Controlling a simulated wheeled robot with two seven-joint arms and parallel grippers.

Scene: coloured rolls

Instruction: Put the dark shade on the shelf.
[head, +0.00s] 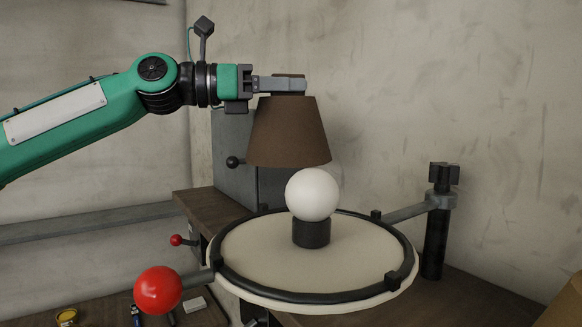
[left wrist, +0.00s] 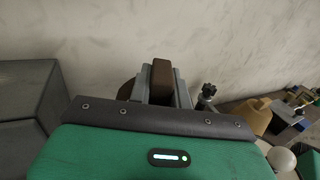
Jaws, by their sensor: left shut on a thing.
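The dark shade (head: 289,135) is a brown cone, narrow at the top, hanging upright in the air. My left gripper (head: 283,86) is shut on the brown block at its top; the wrist view shows this block (left wrist: 162,78) between the fingers. Just below the shade is a white globe (head: 313,194) on a short black base (head: 311,232). The globe overlaps the shade's lower rim in the picture; I cannot tell whether they touch. A grey ledge (head: 90,222) runs along the left wall; I cannot tell if this is the shelf. My right gripper is not in view.
The globe stands on a cream round plate (head: 260,250) with a black ring. A red ball handle (head: 158,290) juts out front left, and a black post (head: 435,235) stands at right. A grey panel (head: 234,150) rises behind. Small items lie on the low wooden top (head: 100,312).

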